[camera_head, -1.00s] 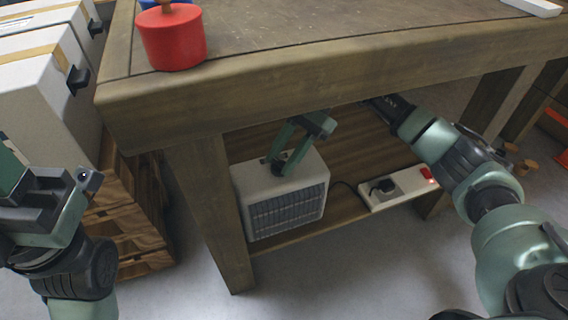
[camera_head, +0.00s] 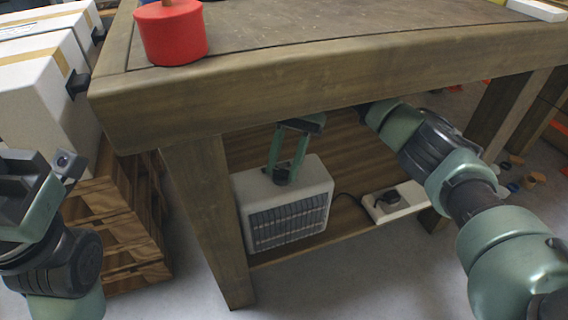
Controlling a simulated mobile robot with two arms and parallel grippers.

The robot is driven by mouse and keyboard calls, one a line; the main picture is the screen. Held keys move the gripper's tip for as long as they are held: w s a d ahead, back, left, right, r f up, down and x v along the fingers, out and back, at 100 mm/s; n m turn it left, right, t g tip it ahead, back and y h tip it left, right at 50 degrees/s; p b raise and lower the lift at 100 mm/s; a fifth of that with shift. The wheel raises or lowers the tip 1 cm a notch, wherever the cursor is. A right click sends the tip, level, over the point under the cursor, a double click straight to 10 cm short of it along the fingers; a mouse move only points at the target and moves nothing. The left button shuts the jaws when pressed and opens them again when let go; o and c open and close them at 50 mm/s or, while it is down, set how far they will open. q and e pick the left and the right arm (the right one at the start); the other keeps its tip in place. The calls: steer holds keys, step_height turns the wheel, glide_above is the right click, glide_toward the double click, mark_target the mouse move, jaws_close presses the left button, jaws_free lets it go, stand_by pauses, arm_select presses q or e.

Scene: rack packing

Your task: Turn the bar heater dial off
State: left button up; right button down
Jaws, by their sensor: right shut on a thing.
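The bar heater (camera_head: 290,216), a pale box with a dark front grille, stands on the lower shelf under the workbench. Its dark dial (camera_head: 282,178) is on the top face, mostly hidden by my fingers. My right gripper (camera_head: 284,170) reaches in under the bench top with its green fingers pointing down, and it is shut on the dial. The dial's markings and setting cannot be made out. My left gripper (camera_head: 40,175) is at the left edge, away from the heater; its fingertips are not clearly seen.
A white power strip (camera_head: 397,204) with a black plug lies on the shelf (camera_head: 345,222) right of the heater. The bench edge (camera_head: 330,105) hangs over my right arm. A red canister (camera_head: 172,33) stands on top. Wooden pallets (camera_head: 125,235) and boxes are left.

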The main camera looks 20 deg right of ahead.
steer(key=c, duration=0.9)
jaws_free()
steer(key=shift+f, duration=0.1)
